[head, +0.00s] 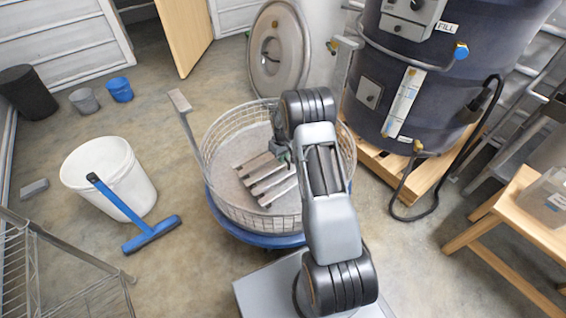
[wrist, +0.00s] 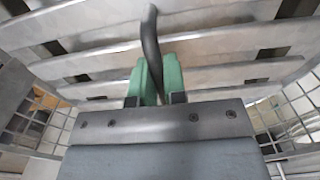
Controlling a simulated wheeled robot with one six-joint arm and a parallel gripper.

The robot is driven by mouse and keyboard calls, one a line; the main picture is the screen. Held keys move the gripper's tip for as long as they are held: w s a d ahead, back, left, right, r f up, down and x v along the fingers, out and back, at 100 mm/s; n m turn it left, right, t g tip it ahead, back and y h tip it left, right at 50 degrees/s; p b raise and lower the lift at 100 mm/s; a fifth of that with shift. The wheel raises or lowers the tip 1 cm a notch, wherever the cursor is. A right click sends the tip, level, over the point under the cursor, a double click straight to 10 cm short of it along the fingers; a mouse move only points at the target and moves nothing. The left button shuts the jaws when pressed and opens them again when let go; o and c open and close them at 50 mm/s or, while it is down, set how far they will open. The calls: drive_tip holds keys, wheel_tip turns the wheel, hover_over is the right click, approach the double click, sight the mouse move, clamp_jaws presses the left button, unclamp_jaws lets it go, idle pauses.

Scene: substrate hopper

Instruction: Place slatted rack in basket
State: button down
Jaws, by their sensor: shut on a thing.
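The slatted rack (head: 268,181) is a set of pale grey parallel slats, seen in the head view inside the outline of the round wire basket (head: 221,135). I cannot tell whether it touches the basket floor. In the wrist view the rack's slats (wrist: 215,45) span the frame, with a dark curved handle (wrist: 151,40) rising from them. My gripper (wrist: 155,82) has green fingers shut on that handle. The basket's wire mesh (wrist: 290,118) shows at both sides in the wrist view.
The basket stands on a blue round base (head: 255,238). A grey post (head: 182,110) rises at its left. A white bucket (head: 108,180) with a blue squeegee (head: 150,235) is to the left. A dark hopper (head: 440,60) on a wooden pallet (head: 430,165) stands at the right.

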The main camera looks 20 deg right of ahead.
drive_tip(key=shift+f+b, duration=0.35)
drive_tip(key=shift+f, duration=1.05)
drive_tip(key=shift+f, duration=0.1)
drive_tip(key=c, duration=1.2)
unclamp_jaws()
drive_tip(key=shift+o, duration=0.2)
wheel_tip(320, 180, up, 12)
drive_tip(key=p, duration=0.4)
